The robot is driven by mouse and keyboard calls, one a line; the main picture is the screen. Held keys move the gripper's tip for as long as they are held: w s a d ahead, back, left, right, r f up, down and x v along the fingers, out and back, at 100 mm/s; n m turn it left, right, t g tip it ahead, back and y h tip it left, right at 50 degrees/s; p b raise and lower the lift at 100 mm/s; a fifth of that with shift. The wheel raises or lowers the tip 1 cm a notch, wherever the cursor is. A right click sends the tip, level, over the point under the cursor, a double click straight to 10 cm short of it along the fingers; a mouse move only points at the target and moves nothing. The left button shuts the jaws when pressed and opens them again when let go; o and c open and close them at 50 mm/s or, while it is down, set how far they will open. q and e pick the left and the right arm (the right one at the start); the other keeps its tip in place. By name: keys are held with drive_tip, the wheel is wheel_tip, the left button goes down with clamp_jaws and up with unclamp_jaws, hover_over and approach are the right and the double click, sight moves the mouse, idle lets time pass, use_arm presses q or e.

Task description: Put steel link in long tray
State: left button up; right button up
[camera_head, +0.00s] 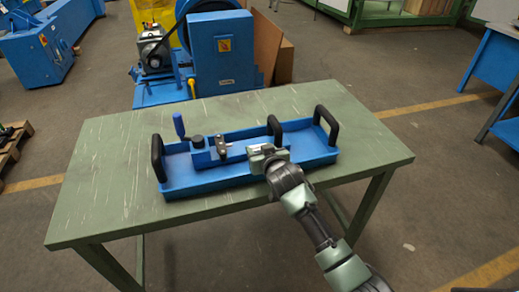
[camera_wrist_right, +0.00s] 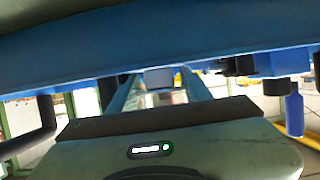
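The long tray (camera_head: 215,181) is blue, with black handles, and lies on the green table in the head view. A small grey metal part (camera_head: 220,147) stands at the tray's middle; I cannot tell whether it is the steel link. My right gripper (camera_head: 258,150) is over the tray, right of that part and left of the middle handle. In the right wrist view a grey block (camera_wrist_right: 158,78) shows between the two finger shapes; I cannot tell whether it is gripped. The tray's blue wall (camera_wrist_right: 160,45) crosses that view close up. My left gripper is not in view.
A blue-handled tool (camera_head: 179,125) stands upright at the tray's back left, beside a dark knob (camera_head: 197,141). Black handles (camera_head: 158,158) rise from the tray ends and middle.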

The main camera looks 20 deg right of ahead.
drive_tip(key=shift+r, duration=0.15)
drive_tip(key=v, duration=1.2)
idle(0.3)
